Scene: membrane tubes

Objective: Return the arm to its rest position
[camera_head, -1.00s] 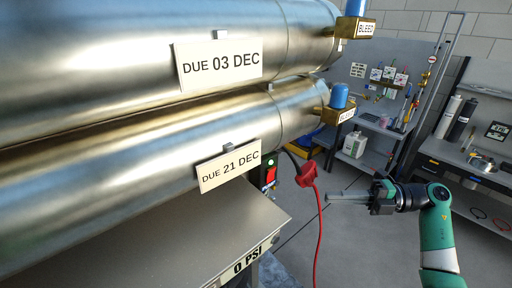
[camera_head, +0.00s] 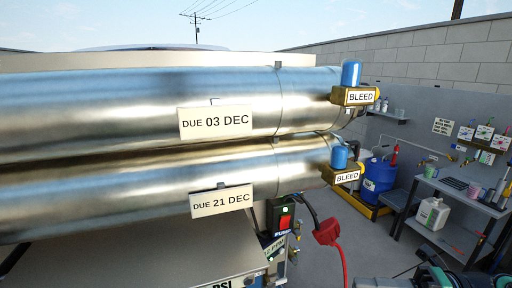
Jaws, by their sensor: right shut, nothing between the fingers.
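My right arm's green and black links show at the bottom right edge. My right gripper (camera_head: 415,280) is low there, mostly cut off by the bottom edge; it is shut and empty, apart from the tubes. Two long metallic tubes lie one above the other: the upper tube (camera_head: 90,105) carries a "DUE 03 DEC" tag (camera_head: 215,123), the lower tube (camera_head: 110,195) a "DUE 21 DEC" tag (camera_head: 221,201). Each ends in a brass fitting with a blue cap and a "BLEED" label. My left gripper is not in view.
A red plug-like handle (camera_head: 327,232) with a red cable hangs by the pump switch (camera_head: 285,222). A blue drum (camera_head: 378,178) stands in a yellow tray behind. A workbench (camera_head: 455,205) with a white jug (camera_head: 432,214) is at the right. Grey floor lies between.

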